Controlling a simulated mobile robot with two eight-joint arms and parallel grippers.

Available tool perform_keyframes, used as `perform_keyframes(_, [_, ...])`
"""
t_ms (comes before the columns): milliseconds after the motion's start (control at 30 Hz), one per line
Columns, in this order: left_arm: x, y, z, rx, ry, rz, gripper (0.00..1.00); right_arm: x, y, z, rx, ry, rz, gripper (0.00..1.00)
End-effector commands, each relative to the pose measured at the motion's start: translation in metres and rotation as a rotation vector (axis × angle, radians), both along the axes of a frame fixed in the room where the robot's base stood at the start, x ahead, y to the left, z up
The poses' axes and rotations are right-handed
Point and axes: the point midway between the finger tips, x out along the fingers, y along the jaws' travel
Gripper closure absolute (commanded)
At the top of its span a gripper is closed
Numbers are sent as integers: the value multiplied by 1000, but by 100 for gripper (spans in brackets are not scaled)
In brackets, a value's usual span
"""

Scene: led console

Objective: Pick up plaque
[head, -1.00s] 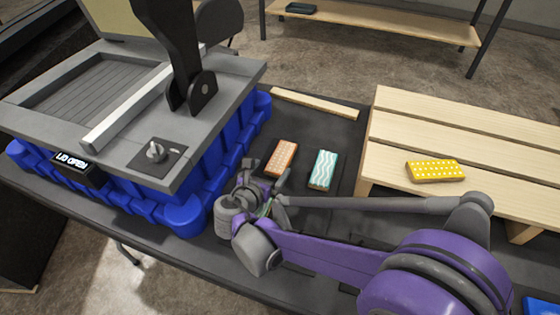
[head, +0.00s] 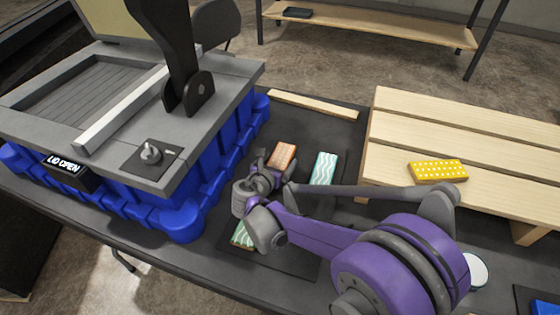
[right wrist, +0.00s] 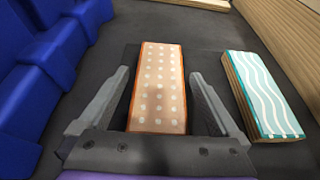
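The orange plaque with white dots (head: 283,154) lies flat on a dark mat. It also shows in the right wrist view (right wrist: 159,85), between the two fingers. My right gripper (head: 275,173) is open, with one finger on each side of the orange plaque and gaps between; I cannot tell its exact height. A teal plaque with white waves (head: 324,169) lies to its right, also seen in the right wrist view (right wrist: 263,95). A green waved plaque (head: 242,236) is partly hidden by my right arm. A yellow dotted plaque (head: 437,171) lies on the slatted wooden stand. My left gripper is not visible.
A grey machine with a blue base (head: 180,215) stands close on the left, its display reading "LID OPEN" (head: 66,164). The slatted wooden stand (head: 420,115) is on the right. A wooden strip (head: 312,103) lies behind the plaques. A round white-topped item (head: 477,268) sits at front right.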

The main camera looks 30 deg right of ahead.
Motion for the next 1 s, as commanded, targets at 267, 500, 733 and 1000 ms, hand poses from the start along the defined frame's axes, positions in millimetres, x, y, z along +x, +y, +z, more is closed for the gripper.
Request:
perform_keyframes(267, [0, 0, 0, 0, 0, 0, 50, 0, 0, 0, 0, 0, 0, 54])
perform_keyframes(500, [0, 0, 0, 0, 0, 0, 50, 0, 0, 0, 0, 0, 0, 85])
perform_keyframes(733, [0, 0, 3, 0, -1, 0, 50, 0, 0, 6, 1, -1, 0, 86])
perform_keyframes(1000, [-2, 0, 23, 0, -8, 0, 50, -1, 0, 58, 0, -1, 0, 86])
